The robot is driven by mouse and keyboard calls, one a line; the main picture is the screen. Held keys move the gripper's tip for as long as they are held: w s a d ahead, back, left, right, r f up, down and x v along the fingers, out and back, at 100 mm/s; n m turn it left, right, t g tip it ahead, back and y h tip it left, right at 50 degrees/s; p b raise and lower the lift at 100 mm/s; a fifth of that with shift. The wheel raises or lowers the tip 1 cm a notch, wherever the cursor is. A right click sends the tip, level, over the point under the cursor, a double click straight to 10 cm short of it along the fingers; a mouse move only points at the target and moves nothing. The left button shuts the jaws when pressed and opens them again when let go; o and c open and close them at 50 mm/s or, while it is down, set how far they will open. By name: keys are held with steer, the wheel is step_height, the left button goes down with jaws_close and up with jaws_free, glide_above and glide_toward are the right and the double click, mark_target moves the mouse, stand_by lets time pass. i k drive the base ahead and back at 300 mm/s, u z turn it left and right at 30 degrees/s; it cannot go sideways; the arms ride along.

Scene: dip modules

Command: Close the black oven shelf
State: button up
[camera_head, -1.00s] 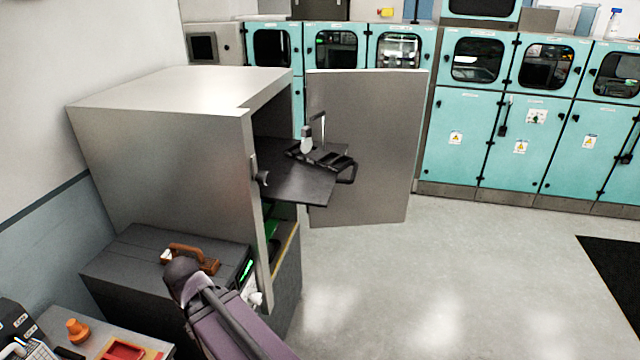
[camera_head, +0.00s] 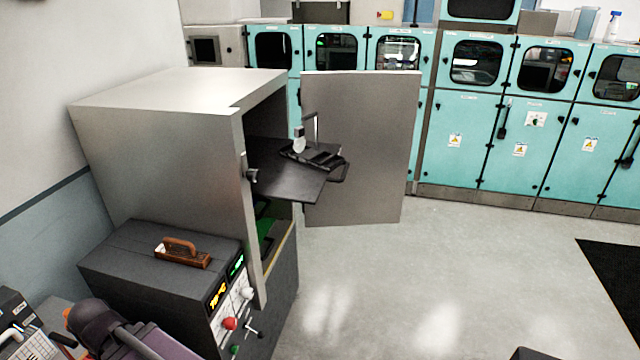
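The black oven shelf (camera_head: 285,188) sticks out of the open front of the grey oven (camera_head: 160,140), roughly level. A black tray-like rack with a looped handle (camera_head: 318,157) lies on it. A pale rounded piece (camera_head: 299,142) stands by the rack; I cannot tell what it is joined to. The shelf's inner part is hidden by the oven's side wall. The grey oven door (camera_head: 365,150) stands wide open behind the shelf. My gripper is not in view; only my purple and dark arm link shows at the bottom left, well apart from the shelf.
A dark control box (camera_head: 155,265) with a brown handle and knobs stands in front of the oven's lower left. Teal cabinets (camera_head: 470,140) line the back wall. The grey floor (camera_head: 430,280) right of the oven is clear, with a black mat (camera_head: 620,275) at the far right.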

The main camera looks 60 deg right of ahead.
mark_target(282, 178)
steer(key=u, duration=0.1)
steer(key=k, duration=1.05)
steer(key=z, duration=1.7)
steer(key=i, duration=1)
steer(key=u, duration=0.1)
